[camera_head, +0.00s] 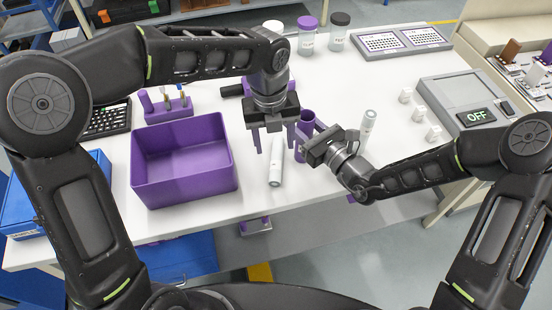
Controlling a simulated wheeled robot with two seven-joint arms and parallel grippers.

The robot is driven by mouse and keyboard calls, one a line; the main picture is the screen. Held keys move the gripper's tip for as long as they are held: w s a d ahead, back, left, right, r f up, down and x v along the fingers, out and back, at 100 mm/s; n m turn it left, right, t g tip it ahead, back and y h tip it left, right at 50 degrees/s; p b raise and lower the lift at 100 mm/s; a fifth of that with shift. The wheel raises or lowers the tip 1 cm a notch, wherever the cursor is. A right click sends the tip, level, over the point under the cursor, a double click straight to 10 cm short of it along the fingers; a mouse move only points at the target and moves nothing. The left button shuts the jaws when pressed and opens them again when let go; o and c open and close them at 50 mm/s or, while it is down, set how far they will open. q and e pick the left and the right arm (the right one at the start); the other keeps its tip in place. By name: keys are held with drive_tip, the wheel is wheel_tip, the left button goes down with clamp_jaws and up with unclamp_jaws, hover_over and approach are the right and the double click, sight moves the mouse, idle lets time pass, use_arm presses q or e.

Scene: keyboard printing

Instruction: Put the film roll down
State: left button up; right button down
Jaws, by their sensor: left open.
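A white roll, which looks like the film roll (276,166), stands or lies on the white table just below my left gripper (272,142). The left gripper points down with its two fingers apart, and the roll shows between and below them. I cannot tell whether they touch it. A second similar white roll (368,126) stands to the right, behind my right arm. My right gripper (312,150) is beside a purple holder (306,124), to the right of the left gripper. Its fingertips are not clear, so its opening cannot be told.
A purple bin (184,196) takes up the table's left front. Behind it is a purple tool holder (168,110), with a black keyboard (108,120) to the left. Jars (308,36) and key trays (402,42) stand at the back. Small white blocks (419,113) and a grey machine (462,100) marked OFF are right.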

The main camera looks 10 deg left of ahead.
use_arm(q)
drive_tip(key=m, duration=0.2)
drive_tip(key=shift+s+a+m, duration=0.1)
drive_tip(key=shift+m, duration=0.2)
hover_over(274, 171)
drive_tip(key=shift+f, duration=3.45)
drive_tip(key=shift+f, duration=2.6)
drive_tip(key=shift+c, duration=0.4)
clamp_jaws()
